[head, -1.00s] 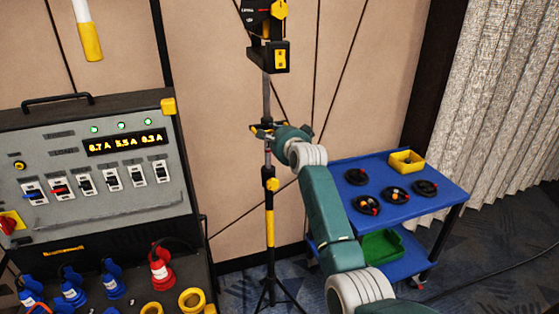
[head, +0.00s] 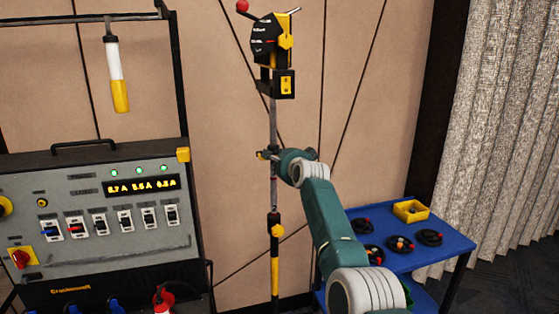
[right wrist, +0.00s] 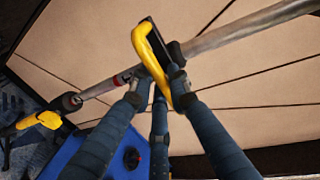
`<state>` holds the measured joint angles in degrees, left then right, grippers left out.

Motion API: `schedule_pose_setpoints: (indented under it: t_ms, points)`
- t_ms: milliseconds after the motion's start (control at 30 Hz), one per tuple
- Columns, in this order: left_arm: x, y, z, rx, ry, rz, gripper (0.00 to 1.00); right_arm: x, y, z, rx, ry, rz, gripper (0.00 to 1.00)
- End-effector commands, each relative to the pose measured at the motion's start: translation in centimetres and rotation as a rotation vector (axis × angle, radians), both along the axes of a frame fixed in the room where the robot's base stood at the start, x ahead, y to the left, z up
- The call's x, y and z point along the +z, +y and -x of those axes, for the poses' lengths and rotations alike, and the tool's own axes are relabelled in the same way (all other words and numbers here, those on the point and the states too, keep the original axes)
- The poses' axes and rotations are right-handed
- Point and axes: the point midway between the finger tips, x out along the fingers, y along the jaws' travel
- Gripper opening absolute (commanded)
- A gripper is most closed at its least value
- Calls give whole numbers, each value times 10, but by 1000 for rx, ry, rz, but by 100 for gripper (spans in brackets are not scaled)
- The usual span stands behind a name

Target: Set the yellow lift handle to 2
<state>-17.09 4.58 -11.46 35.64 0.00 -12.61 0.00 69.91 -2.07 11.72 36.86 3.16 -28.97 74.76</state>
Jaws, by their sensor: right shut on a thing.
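The yellow lift handle (right wrist: 150,50) is a bent loop beside a grey metal pole (right wrist: 230,36) in the right wrist view. My right gripper (right wrist: 160,84) is shut on the handle's near end, with its dark fingers around it. In the head view my right gripper (head: 275,155) is at the pole, below a black box with a yellow front (head: 285,84); it mostly hides the handle there. A black dial unit (head: 270,40) with a red ball knob tops the pole. A small red mark shows on the pole in the wrist view. No readable number 2 shows. My left gripper is out of view.
A grey control console (head: 95,215) with switches stands left of the pole. A blue cart (head: 448,248) with a yellow bin (head: 411,210) and dark round items stands to the right. A yellow and white tube (head: 118,75) hangs upper left.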

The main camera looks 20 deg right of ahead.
Motion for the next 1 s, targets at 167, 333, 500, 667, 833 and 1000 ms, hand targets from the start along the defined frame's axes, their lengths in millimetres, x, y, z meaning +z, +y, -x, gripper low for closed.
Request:
schedule_pose_setpoints:
  t_ms: [167,333,500,667,833,1000]
  points:
    - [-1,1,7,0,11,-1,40,1,0,0,-1,-2,0,35]
    - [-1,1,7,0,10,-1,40,1,0,0,-1,-2,0,35]
    - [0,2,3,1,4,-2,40,1,0,1,-1,-1,0,35]
    - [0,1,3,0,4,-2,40,2,0,7,1,-3,0,35]
    - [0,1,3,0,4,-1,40,5,-1,23,0,-3,-1,35]
    - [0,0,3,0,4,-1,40,10,-1,45,0,-4,-1,35]
